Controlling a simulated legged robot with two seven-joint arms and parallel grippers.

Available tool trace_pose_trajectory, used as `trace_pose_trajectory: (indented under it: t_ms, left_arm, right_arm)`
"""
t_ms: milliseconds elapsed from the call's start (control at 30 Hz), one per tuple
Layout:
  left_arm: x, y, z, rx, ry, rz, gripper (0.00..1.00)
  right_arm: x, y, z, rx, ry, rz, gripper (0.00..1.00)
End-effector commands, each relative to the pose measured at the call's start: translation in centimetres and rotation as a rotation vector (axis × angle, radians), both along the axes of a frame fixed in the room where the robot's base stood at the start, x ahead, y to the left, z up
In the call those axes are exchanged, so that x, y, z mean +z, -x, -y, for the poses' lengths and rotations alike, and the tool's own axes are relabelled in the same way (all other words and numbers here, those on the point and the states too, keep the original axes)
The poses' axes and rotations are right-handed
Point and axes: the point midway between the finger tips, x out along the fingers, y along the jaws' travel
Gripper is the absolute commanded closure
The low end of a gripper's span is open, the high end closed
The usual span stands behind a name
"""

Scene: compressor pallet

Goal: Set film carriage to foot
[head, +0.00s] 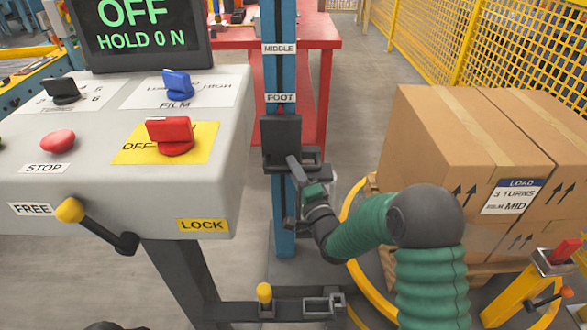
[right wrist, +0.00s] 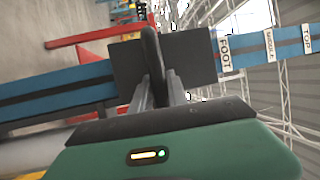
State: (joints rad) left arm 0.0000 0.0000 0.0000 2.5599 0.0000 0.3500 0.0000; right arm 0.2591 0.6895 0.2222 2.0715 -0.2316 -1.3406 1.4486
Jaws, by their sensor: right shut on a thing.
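The film carriage (head: 281,132) is a dark block on the blue mast (head: 279,62). It sits just below the FOOT label (head: 280,98), and a small red mark shows between them. The MIDDLE label (head: 279,48) is higher up. My right gripper (head: 304,180) is at the carriage's front, shut on its dark handle. In the right wrist view both fingers (right wrist: 160,92) close around the handle (right wrist: 152,58), and the carriage (right wrist: 195,56) lies right beside the FOOT label (right wrist: 226,53). The fingers partly hide the carriage's lower part. My left gripper is out of view.
A grey control panel (head: 120,180) with knobs and a yellow-tipped lever (head: 69,210) stands left of the mast; its screen reads OFF, HOLD 0 N. Stacked cartons (head: 430,140) stand on a pallet at right. A yellow fence (head: 480,40) and red table (head: 325,30) are behind.

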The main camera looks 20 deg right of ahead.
Motion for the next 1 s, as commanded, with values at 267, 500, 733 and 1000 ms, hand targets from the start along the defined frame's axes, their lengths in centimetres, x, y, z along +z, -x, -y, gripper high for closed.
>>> trace_pose_trajectory:
  t_ms: [267,500,733,1000]
  left_arm:
    - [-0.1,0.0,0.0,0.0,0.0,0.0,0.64]
    - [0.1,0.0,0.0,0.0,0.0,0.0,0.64]
    - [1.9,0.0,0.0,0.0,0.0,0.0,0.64]
    - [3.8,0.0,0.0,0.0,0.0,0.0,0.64]
  right_arm:
    - [-0.9,0.2,-0.1,0.001,0.0,-0.02,0.59]
    - [-0.6,0.4,0.0,0.001,0.0,-0.015,0.59]
    - [-1.0,4.6,0.6,-0.001,-0.002,-0.02,0.59]
    - [-2.7,12.4,1.5,-0.001,-0.002,-0.024,0.59]
